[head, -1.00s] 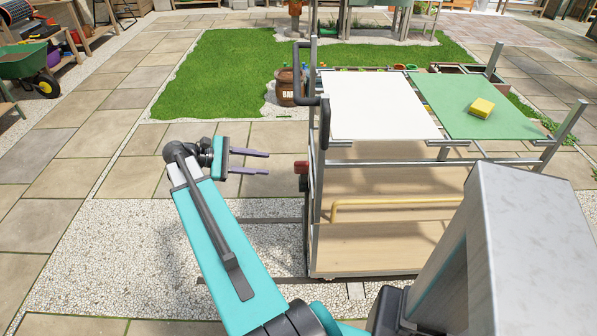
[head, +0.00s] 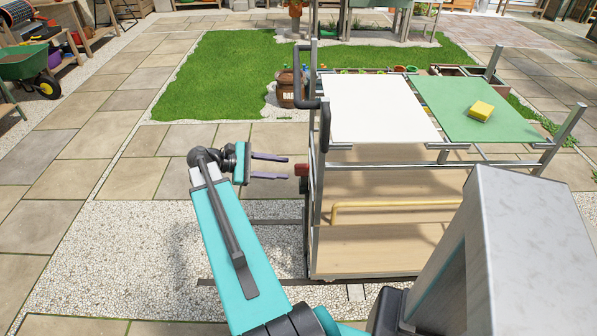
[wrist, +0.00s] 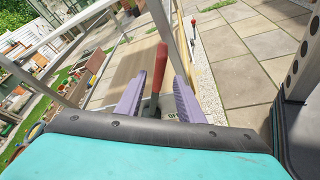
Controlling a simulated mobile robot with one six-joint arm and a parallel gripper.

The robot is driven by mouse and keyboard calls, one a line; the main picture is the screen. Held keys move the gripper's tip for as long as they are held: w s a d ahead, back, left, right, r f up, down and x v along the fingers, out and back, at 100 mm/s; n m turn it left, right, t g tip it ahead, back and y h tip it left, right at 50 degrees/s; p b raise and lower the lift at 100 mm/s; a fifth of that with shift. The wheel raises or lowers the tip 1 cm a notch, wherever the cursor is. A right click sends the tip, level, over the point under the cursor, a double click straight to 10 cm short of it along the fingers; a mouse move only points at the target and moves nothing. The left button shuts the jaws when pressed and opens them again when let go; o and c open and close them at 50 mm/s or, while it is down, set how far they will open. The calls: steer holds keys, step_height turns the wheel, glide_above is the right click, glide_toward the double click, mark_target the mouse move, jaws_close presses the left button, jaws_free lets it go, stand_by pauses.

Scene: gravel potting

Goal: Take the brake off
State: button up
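The trolley (head: 318,215) stands on the gravel, with a metal frame and wooden shelves. A brake lever with a red grip (head: 302,171) sticks out at its left side. In the wrist view the red grip (wrist: 160,62) stands upright on a dark shaft, in line with the gap between my fingers. My gripper (head: 288,167) is open and empty, with purple fingers pointing right at the lever; its tips are just short of it in the head view. In the wrist view my gripper (wrist: 158,85) has one finger on each side of the lever. Partly hidden lettering shows near its base.
Another small red-topped lever (wrist: 193,23) stands farther off.

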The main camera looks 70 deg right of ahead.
mark_target(300, 174)
steer(key=shift+p+x, duration=0.45)
steer(key=shift+x, duration=3.25)
steer(key=shift+f, duration=0.1)
steer(key=shift+c, duration=0.2)
